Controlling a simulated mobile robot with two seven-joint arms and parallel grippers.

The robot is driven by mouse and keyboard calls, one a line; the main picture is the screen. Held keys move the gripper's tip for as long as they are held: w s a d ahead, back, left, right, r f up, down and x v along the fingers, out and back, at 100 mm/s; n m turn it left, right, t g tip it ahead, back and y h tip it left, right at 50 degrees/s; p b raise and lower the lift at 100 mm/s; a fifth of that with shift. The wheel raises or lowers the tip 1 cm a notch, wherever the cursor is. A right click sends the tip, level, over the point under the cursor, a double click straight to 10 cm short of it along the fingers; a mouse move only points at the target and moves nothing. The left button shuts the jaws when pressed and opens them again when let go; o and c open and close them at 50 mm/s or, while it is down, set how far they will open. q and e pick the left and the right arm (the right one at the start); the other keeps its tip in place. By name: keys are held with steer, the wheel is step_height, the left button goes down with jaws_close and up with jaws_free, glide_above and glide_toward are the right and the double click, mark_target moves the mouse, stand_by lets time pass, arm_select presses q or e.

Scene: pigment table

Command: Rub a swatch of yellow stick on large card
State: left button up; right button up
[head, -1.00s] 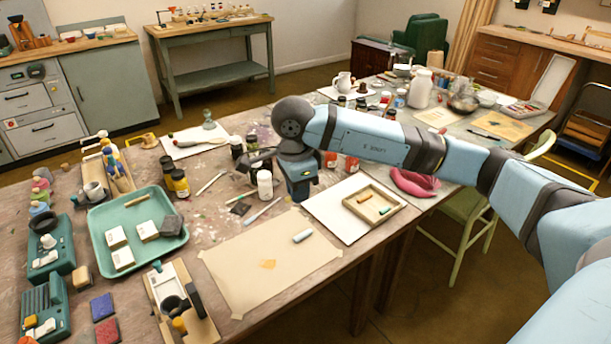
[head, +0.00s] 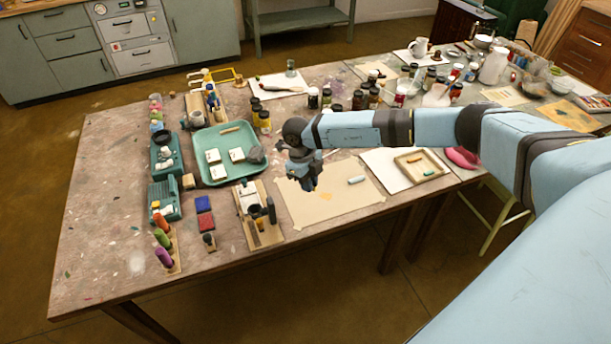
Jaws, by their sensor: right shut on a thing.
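The large tan card (head: 352,205) lies flat near the front edge of the table. A small ochre-yellow mark (head: 326,197) shows on it, and a light blue stick (head: 356,180) lies on its right part. My right gripper (head: 312,188) points down over the card's left part, close to the mark. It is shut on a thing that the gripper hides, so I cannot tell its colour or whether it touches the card. A small wooden tray (head: 397,160) to the right holds an orange-yellow stick (head: 415,160) and a green stick (head: 428,173). My left gripper is out of view.
A green tray (head: 207,141) with pale blocks and a grey lump is left of my gripper. A wooden holder (head: 262,228) stands beside the card's left edge. Jars (head: 264,122) stand behind. The wooden tray sits on a white sheet (head: 380,158).

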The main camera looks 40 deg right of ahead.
mark_target(311, 207)
steer(key=shift+f+b, duration=0.4)
steer(key=shift+f, duration=0.25)
steer(key=b+x, duration=0.2)
steer(key=w+b+x, duration=0.1)
steer(key=x, duration=0.2)
steer(key=shift+a+f+b, duration=0.1)
steer(key=shift+f+b, duration=0.15)
steer(key=shift+b, duration=0.15)
steer(key=shift+f, duration=0.25)
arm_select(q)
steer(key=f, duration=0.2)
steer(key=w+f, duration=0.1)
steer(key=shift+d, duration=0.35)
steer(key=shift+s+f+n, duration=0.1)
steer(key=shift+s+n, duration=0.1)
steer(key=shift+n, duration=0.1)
arm_select(e)
steer(key=shift+w, duration=0.1)
